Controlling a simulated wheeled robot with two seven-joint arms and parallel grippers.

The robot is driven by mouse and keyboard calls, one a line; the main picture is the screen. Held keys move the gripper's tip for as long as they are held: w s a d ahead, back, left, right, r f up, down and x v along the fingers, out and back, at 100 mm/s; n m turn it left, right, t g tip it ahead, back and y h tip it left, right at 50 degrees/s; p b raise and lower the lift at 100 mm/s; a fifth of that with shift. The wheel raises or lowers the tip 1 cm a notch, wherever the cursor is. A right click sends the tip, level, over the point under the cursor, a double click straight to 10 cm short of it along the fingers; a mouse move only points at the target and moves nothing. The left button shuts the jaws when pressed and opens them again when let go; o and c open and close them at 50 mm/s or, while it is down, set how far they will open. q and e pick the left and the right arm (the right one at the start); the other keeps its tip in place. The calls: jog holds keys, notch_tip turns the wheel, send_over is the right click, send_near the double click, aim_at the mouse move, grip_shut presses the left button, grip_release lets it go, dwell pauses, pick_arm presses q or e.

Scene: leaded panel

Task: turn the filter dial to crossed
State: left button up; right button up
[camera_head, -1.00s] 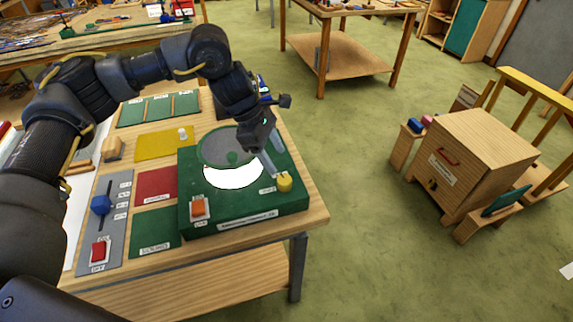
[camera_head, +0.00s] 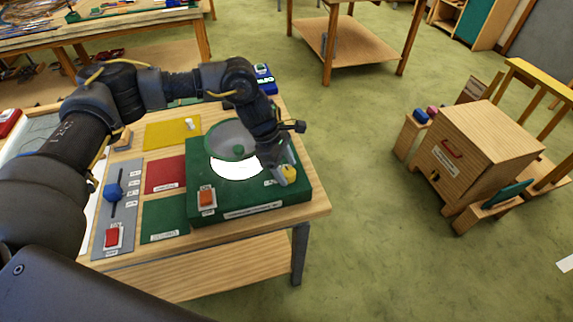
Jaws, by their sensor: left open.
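The filter dial is a small yellow knob (camera_head: 289,174) on the front right corner of the green box (camera_head: 240,200). A glowing white disc (camera_head: 236,168) is set in the top of the box, with a round grey filter plate (camera_head: 228,137) tilted up behind it. My left gripper (camera_head: 281,174) is open and points down at the yellow dial, its fingers at or around it. I cannot tell whether they touch it. The dial's label is partly covered and too small to read. My right gripper is not in view.
An orange switch (camera_head: 206,198) sits at the box's front left. A grey panel with a blue slider knob (camera_head: 113,191) and a red switch (camera_head: 113,237) lies left. Red (camera_head: 165,174), yellow and green mats lie between. A wooden cabinet (camera_head: 478,155) stands right, across open floor.

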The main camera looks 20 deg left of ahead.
pick_arm(q)
jog(key=shift+d+f, duration=0.2)
jog(key=shift+f, duration=0.25)
jog(key=c, duration=1)
